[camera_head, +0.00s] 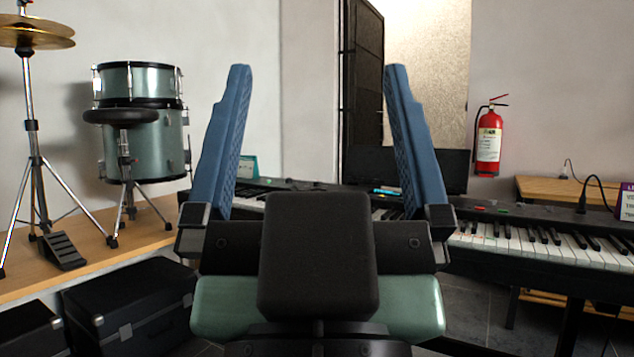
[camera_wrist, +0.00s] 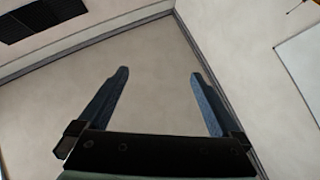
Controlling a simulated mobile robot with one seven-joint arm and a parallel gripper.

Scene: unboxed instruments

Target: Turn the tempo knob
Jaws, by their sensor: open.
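My gripper (camera_head: 314,150) is open and empty, with its two blue fingers raised and wide apart in the middle of the head view. It also shows in the wrist view (camera_wrist: 158,82), against bare walls and ceiling. A keyboard (camera_head: 545,238) with black and white keys stands at the right, beyond my gripper. Small red and green marks show on its dark top panel. Part of another dark keyboard (camera_head: 285,185) shows behind my gripper. The tempo knob cannot be made out; my gripper and arm hide part of the instruments. My gripper touches nothing.
A drum set (camera_head: 145,140) with a cymbal (camera_head: 35,32) stands on a wooden shelf (camera_head: 150,235) at the left. Black cases (camera_head: 130,300) lie below it. A red fire extinguisher (camera_head: 489,140) hangs on the back wall. A purple-and-white sign (camera_head: 627,203) stands at the far right.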

